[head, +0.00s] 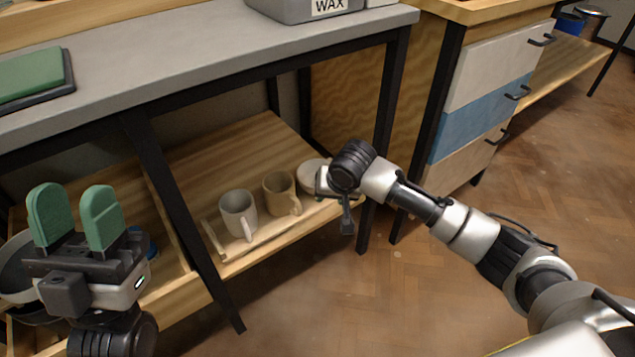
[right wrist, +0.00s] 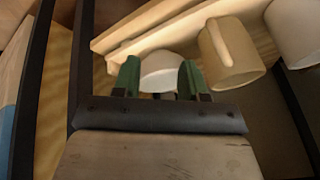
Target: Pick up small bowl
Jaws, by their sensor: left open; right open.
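The small bowl (head: 311,174), pale and round, sits on the low wooden shelf at the right end of a row with two mugs. My right gripper (head: 330,185) is at its right side and hides part of it. In the right wrist view the white bowl (right wrist: 162,70) shows between the two green fingers, which are open; I cannot tell whether either finger touches it. My left gripper (head: 76,222) is open and empty at the lower left, its green pads pointing up.
A tan mug (head: 279,193) stands close beside the bowl, and a white mug (head: 238,213) stands further left. The tan mug (right wrist: 232,50) is just right of my fingers in the wrist view. The grey worktop (head: 200,52) and black table legs frame the shelf.

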